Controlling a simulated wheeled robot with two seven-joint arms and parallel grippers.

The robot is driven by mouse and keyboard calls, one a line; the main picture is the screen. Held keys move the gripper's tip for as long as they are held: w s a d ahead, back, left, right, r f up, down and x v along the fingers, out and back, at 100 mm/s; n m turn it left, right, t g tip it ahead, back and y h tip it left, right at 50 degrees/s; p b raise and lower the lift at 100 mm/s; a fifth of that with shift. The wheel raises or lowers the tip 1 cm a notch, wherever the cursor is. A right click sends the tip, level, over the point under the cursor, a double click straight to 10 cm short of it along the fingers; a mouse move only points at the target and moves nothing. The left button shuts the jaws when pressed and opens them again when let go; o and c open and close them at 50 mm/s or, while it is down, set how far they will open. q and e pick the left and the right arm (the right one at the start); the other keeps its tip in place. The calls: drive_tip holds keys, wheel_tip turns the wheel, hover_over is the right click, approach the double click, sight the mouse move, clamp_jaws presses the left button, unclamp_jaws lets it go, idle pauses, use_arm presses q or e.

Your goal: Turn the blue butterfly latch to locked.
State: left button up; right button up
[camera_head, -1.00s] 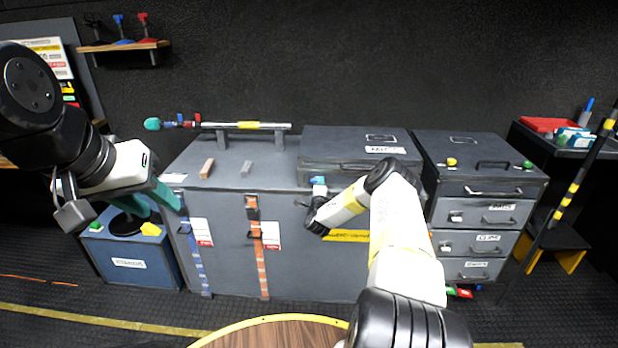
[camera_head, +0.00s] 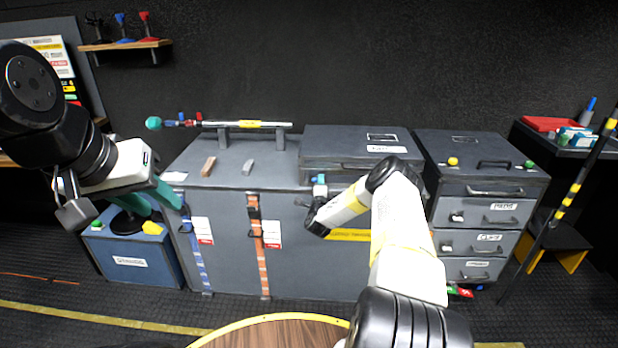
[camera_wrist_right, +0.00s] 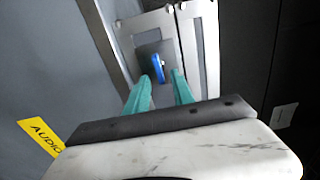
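The blue butterfly latch (camera_wrist_right: 158,68) sits on a grey metal plate in the right wrist view, its blue wing seen nearly edge-on.
A grey case (camera_head: 352,152) lies on the long grey chest (camera_head: 225,178), which has orange and blue straps on its front. A drawer unit (camera_head: 480,210) stands to the right. A blue box (camera_head: 130,270) is below my left gripper. A round wooden top (camera_head: 275,335) is in front.

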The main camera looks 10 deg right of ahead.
drive_tip(key=v, duration=0.7)
drive_tip(key=shift+s, duration=0.2)
drive_tip(key=shift+a, duration=0.1)
drive_tip(key=w+a+r+n+g+y, duration=0.1)
drive_tip(key=a+r+n+y, duration=0.25)
drive_tip(key=r, duration=0.35)
drive_tip(key=w+a+r+n+y, duration=0.1)
drive_tip(key=a+r+n+y, duration=0.2)
drive_tip(key=r+n, duration=0.35)
drive_tip(key=s+a+r+n+g, duration=0.2)
drive_tip(key=s+r, duration=0.1)
drive_tip(key=r, duration=0.3)
drive_tip(key=s+a+r+n+g, duration=0.2)
drive_tip(key=s+r+n, duration=0.15)
drive_tip(key=r, duration=0.35)
drive_tip(key=s+r+n+g, duration=0.2)
drive_tip(key=s+r, duration=0.3)
drive_tip(key=s, duration=0.4)
drive_tip(key=s+r+n+g, duration=0.1)
drive_tip(key=s+r, duration=0.3)
drive_tip(key=s, duration=0.5)
drive_tip(key=s+n+g, duration=0.3)
drive_tip(key=s, duration=2.1)
drive_tip(key=shift+r+y, duration=0.35)
drive_tip(key=shift+r, duration=0.1)
